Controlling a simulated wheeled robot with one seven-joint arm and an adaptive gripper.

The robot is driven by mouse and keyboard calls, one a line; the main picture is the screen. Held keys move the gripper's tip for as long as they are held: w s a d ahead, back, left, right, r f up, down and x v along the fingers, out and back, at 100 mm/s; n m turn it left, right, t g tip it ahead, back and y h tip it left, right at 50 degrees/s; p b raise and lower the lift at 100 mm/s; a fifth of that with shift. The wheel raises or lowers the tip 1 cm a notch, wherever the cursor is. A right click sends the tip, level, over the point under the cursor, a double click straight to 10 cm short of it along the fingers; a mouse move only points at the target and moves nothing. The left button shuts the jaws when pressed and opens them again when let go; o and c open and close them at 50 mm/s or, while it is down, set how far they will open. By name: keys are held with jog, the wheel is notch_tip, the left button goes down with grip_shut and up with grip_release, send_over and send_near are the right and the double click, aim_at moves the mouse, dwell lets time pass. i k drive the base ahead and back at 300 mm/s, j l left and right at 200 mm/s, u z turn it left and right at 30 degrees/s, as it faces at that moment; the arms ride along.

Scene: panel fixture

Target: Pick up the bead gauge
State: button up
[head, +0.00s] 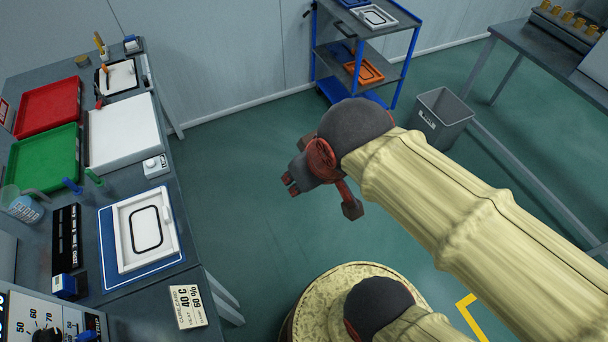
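My gripper (321,196) is over the open floor right of the left workbench, well apart from everything on it. Its two fingers are spread with only floor between them. No object is clearly marked as the bead gauge. A flat black strip with white markings (66,236) lies on the left bench and may be it. It lies left of a white panel with a black rounded-rectangle bead (146,229) on a blue mat (113,284). A small blue-and-white block (64,285) sits at the strip's near end.
The left bench also holds a red tray (48,106), a green tray (44,160), a white board (124,133), a beaker (22,204) and small blue and green items. A blue cart (362,50), grey bin (440,120) and right-hand table (530,55) stand beyond. The middle floor is clear.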

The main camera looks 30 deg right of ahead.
aim_at(63, 286)
jog(key=u, duration=1.75)
